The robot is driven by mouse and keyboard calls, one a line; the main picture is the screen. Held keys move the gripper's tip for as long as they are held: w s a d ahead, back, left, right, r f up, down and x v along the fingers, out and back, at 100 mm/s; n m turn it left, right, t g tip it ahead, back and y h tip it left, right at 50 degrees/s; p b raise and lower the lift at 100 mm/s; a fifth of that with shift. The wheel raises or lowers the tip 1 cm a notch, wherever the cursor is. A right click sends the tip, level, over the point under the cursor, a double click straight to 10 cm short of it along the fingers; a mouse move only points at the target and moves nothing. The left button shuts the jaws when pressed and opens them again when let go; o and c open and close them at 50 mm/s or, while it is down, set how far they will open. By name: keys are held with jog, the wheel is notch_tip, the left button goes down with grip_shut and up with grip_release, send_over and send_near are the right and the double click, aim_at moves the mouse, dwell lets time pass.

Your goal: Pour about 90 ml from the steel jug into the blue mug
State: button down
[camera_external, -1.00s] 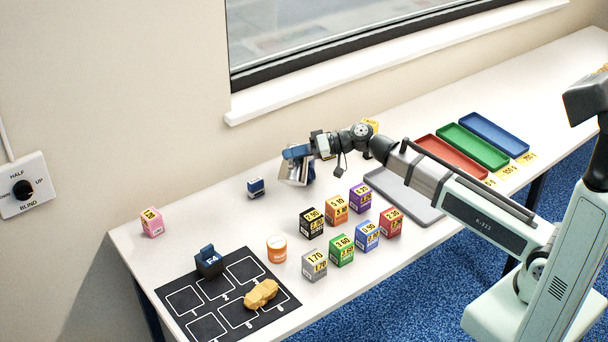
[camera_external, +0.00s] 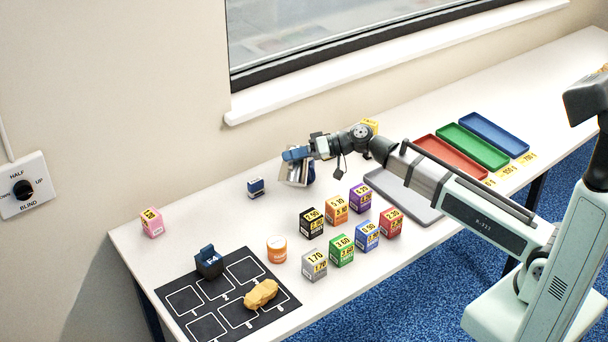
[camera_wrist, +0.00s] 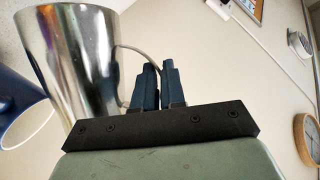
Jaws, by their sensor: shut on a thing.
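The steel jug (camera_external: 293,172) is held by my gripper (camera_external: 297,153) at the back middle of the table in the external view. In the wrist view, the blue fingers of my gripper (camera_wrist: 153,87) are shut on the jug's thin handle, and the shiny jug (camera_wrist: 75,60) fills the upper left. The jug looks tilted in the external view. The blue mug (camera_wrist: 22,110) shows at the left edge of the wrist view, its white inside visible, close beside the jug. In the external view only a bit of the mug (camera_external: 310,174) shows behind the jug. Any liquid is hidden.
Several priced boxes (camera_external: 337,210) stand in front of the jug. A blue stamp-like block (camera_external: 255,187) is to its left. A grey tray (camera_external: 417,208) lies to the right. An orange tub (camera_external: 277,249) and a black marked mat (camera_external: 190,327) are nearer the front left.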

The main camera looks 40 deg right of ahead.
jog(key=shift+s+a+f+n+h, duration=0.3)
jog(key=shift+s+a+f+n, duration=0.1)
jog(key=shift+f, duration=0.2)
jog(key=s+a+f+n+t+h, duration=0.2)
jog(key=s+a+f+n+h, duration=0.1)
jog(key=s+a+f+n, duration=0.1)
jog(key=shift+s+a+f+n+p, duration=0.15)
jog(key=shift+a+f+n+p, duration=0.15)
jog(key=shift+a+f+n, duration=0.45)
jog(key=shift+r+n, duration=0.2)
jog(key=shift+n, duration=0.05)
